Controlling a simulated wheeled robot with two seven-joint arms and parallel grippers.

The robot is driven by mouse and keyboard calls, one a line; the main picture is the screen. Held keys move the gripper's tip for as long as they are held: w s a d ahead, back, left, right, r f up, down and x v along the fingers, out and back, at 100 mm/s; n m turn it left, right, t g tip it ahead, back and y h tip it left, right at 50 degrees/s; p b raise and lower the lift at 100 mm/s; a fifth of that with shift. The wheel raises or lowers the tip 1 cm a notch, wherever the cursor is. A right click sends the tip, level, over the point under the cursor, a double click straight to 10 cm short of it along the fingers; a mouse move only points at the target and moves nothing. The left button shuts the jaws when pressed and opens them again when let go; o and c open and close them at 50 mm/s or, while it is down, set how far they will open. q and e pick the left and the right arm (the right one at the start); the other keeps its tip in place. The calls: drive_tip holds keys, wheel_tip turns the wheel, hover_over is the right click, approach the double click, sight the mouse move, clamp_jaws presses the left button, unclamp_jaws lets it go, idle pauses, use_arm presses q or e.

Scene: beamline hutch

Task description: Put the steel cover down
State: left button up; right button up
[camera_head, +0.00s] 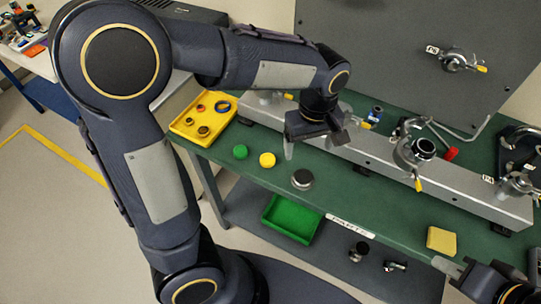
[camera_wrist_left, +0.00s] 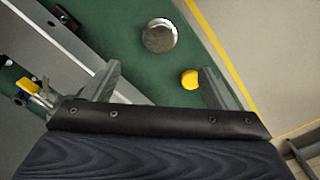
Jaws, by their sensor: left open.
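The steel cover (camera_head: 302,180), a short round piece with a shiny top, stands on the green table top near its front edge. It also shows in the left wrist view (camera_wrist_left: 160,36), beyond the fingertips. My left gripper (camera_head: 314,147) is open and empty above the table, between the cover and the long metal rail.
A yellow cap (camera_head: 267,160) and a green cap (camera_head: 240,152) lie left of the cover. A yellow tray (camera_head: 187,130) holds small rings. The metal rail (camera_head: 370,160) with clamps runs behind. A green bin (camera_head: 268,222) is on the lower shelf. A yellow block (camera_head: 441,240) lies right.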

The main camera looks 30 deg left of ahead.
use_arm(q)
drive_tip(key=s+a+r+m+t+h, duration=0.1)
drive_tip(key=s+a+m+t+h, duration=0.1)
drive_tip(key=s, duration=0.6)
drive_tip(key=s+a+r+m+t+h, duration=0.1)
drive_tip(key=s+a+r+m+t, duration=0.1)
drive_tip(key=s+a+m, duration=0.3)
drive_tip(key=s+a+t, duration=0.1)
drive_tip(key=s+a, duration=0.1)
drive_tip(key=s, duration=0.1)
drive_tip(key=shift+r+t+h, duration=0.2)
drive_tip(key=shift+t+h, duration=0.1)
drive_tip(key=shift+h, duration=0.1)
